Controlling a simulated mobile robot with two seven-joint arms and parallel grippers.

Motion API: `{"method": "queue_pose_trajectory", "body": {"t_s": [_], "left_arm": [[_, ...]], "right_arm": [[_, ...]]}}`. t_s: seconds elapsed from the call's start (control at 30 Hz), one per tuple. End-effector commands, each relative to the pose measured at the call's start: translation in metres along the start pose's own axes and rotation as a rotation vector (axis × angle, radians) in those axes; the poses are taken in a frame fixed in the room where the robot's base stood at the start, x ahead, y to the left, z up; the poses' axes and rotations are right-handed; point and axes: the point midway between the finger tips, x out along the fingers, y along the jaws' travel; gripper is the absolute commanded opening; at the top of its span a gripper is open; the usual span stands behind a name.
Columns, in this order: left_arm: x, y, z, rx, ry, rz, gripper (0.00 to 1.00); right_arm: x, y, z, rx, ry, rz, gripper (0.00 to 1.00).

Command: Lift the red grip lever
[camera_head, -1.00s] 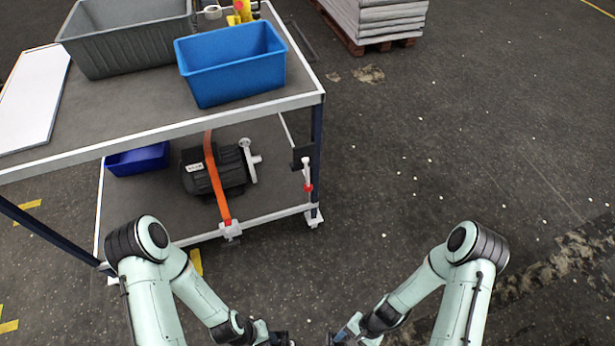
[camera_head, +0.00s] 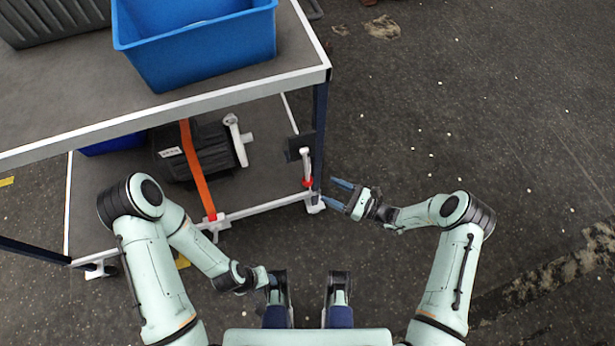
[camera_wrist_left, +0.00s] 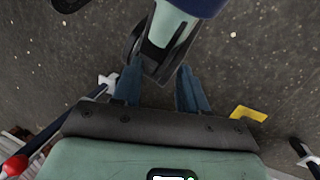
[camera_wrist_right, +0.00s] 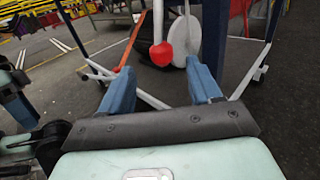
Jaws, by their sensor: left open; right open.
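The red grip lever (camera_head: 306,182) hangs at the cart's near right corner post, a white bar with a red end low on it. In the right wrist view its red knob (camera_wrist_right: 161,54) shows ahead, roughly centred between and beyond the fingertips. My right gripper (camera_head: 331,192) is open and empty, just right of the lever and post, not touching the lever. Its two blue fingers (camera_wrist_right: 160,80) point toward the knob. My left gripper (camera_wrist_left: 158,82) is open and empty, low over the floor near my own base; its fingers are hard to see in the head view.
The cart's upper deck (camera_head: 60,110) carries a blue bin (camera_head: 200,50) and a grey bin (camera_head: 55,20). On the lower shelf (camera_head: 265,165) a dark motor (camera_head: 215,150) is held by an orange strap (camera_head: 196,170). The floor to the right is clear.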

Motion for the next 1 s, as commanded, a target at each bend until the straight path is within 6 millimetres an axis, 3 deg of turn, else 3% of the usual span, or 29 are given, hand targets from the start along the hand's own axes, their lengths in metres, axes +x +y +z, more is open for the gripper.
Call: {"method": "queue_pose_trajectory", "body": {"t_s": [0.2,0.4,0.6,0.87,0.97,1.0], "left_arm": [[0.005,-0.002,-0.007,-0.002,0.02,-0.001,0.43],[0.008,-0.003,-0.013,-0.003,0.035,-0.002,0.43],[0.009,-0.004,-0.016,-0.004,0.042,-0.002,0.43],[0.009,-0.004,-0.016,-0.004,0.043,-0.002,0.43],[0.009,-0.004,-0.016,-0.004,0.043,-0.002,0.43],[0.009,-0.004,-0.016,-0.004,0.043,-0.002,0.43]], "right_arm": [[0.049,0.002,-0.001,-0.001,0.001,0.006,0.63],[0.08,0.001,-0.002,-0.002,0.002,0.004,0.63],[0.093,0.001,-0.001,0.0,0.002,0.003,0.63],[0.094,0.001,-0.001,-0.001,0.002,0.003,0.63],[0.094,0.001,-0.001,-0.001,0.003,0.003,0.37],[0.094,0.001,-0.001,-0.001,0.003,0.003,0.24]]}}
